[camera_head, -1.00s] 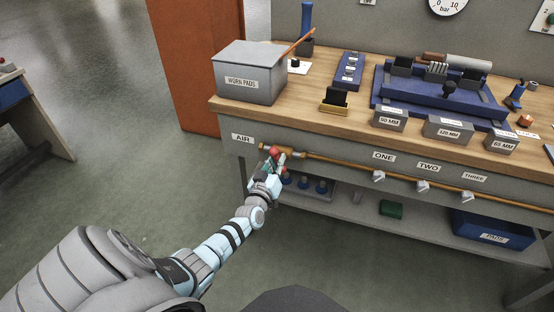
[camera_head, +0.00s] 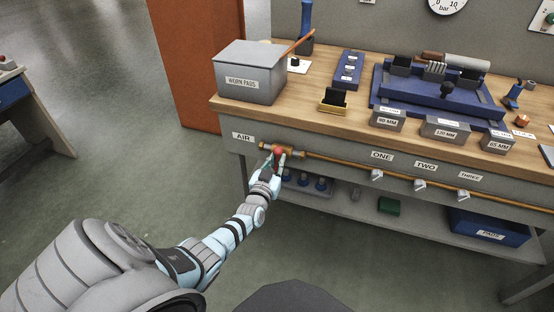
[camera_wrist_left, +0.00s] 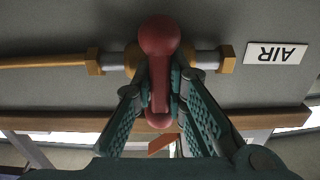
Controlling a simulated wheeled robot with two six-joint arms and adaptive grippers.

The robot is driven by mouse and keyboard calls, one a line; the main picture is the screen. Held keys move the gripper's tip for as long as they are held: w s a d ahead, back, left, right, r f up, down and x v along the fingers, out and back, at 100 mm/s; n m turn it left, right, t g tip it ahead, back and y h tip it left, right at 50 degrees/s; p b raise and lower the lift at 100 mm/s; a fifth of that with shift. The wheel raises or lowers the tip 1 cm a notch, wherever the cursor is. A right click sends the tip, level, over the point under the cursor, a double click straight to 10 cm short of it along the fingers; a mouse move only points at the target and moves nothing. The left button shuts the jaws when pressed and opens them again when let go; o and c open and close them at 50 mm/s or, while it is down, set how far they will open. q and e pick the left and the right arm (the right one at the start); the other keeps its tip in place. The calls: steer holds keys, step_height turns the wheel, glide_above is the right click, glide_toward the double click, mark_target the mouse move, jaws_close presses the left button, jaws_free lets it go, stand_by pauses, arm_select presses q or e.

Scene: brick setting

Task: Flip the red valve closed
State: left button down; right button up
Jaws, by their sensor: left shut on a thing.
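The red valve handle (camera_head: 278,151) is on the copper air line at the bench front, just right of the AIR label. In the left wrist view the handle (camera_wrist_left: 160,75) stands across the pipe, with a round knob at one end. My left gripper (camera_wrist_left: 160,98) has its two green fingers closed on either side of the handle. In the head view the left gripper (camera_head: 276,160) is at the valve, partly covering it. My right gripper is out of view.
The copper pipe (camera_head: 335,162) runs right along the bench front past several small grey fittings. The AIR label (camera_wrist_left: 277,53) is beside the valve. A shelf (camera_head: 335,206) with blue items lies below. A grey WORN PADS box (camera_head: 248,84) stands on the bench above. Floor left of the bench is clear.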

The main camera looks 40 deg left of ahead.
arm_select(q)
steer(key=shift+f, duration=0.1)
steer(key=c, duration=1.6)
jaws_free()
steer(key=v, duration=1.2)
